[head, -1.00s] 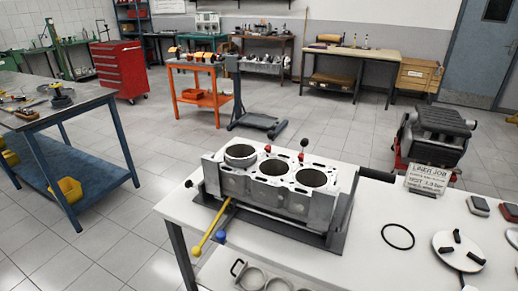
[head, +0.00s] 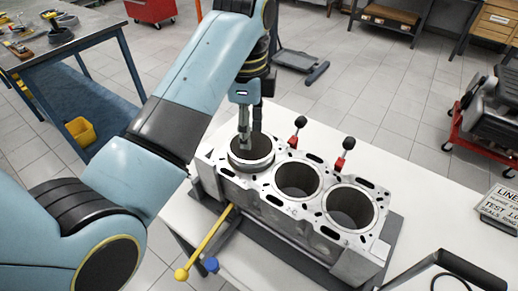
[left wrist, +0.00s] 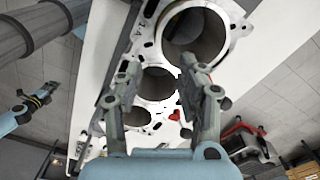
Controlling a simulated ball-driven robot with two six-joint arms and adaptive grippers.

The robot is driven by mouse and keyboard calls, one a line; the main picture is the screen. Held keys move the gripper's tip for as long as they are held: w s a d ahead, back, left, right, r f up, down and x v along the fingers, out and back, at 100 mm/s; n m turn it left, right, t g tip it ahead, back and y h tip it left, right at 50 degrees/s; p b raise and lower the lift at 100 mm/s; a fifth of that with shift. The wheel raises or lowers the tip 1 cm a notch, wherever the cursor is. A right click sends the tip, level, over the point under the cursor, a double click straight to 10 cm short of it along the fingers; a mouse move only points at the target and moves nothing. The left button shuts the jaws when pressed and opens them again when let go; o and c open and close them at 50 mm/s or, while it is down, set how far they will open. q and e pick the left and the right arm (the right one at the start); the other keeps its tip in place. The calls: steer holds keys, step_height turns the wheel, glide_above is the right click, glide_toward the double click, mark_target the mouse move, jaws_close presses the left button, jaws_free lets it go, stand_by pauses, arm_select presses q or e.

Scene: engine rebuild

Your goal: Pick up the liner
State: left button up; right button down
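The liner (head: 252,160) is a grey metal ring standing proud of the leftmost bore of the engine block (head: 312,232). In the left wrist view the liner (left wrist: 184,42) is the large ring at the top. My left gripper (head: 245,136) points down at the liner's far rim and hides part of it. In the left wrist view its two fingers (left wrist: 158,70) are spread apart with nothing held between them. I cannot tell whether they touch the liner. My right gripper (left wrist: 47,90) seems to be the dark piece at the left of the left wrist view, too small to read.
A yellow-handled bar (head: 205,245) sticks out in front. A sign (head: 500,205) stands at the right of the white table (head: 440,222). A dark curved part is at the lower right.

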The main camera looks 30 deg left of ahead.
mark_target(247, 162)
arm_select(q)
steer(key=shift+d, duration=0.1)
steer(key=f, duration=0.3)
steer(key=f+p, duration=0.1)
steer(key=f, duration=0.5)
steer(key=shift+s+a+f+p, duration=0.2)
steer(key=shift+a+f+p, duration=0.15)
steer(key=shift+f+p, duration=0.05)
steer(key=shift+f, duration=0.2)
steer(key=shift+s+d, duration=0.1)
steer(key=shift+s, duration=0.05)
steer(key=c, duration=0.6)
jaws_close()
arm_select(e)
steer(key=shift+d+r, duration=0.25)
steer(key=shift+r, duration=0.7)
